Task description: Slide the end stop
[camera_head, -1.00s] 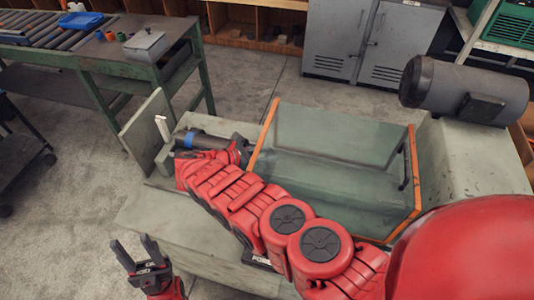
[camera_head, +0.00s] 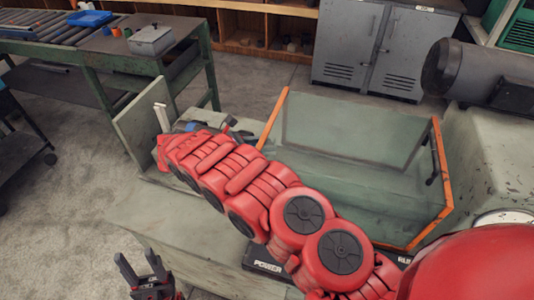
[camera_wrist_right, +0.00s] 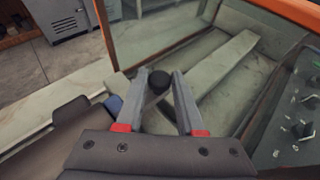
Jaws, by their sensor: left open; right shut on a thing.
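My right arm reaches left across the machine in the head view, and its wrist hides most of the blue-banded dark cylinder; a bit of the blue band (camera_head: 192,126) shows. In the right wrist view my right gripper (camera_wrist_right: 160,84) is shut on a round black knob (camera_wrist_right: 158,82), one finger on each side. I cannot tell clearly whether this knob belongs to the end stop. A pale upright bar (camera_head: 162,118) stands in front of a grey-green plate (camera_head: 145,122) at the machine's left end. My left gripper (camera_head: 140,264) is open and empty at the lower left.
An orange-framed clear guard (camera_head: 350,128) stands over the machine bed, right of my right gripper. A grey motor (camera_head: 462,72) sits at the right. A green roller bench (camera_head: 115,52) stands at the back left. The floor (camera_head: 65,215) at the left is clear.

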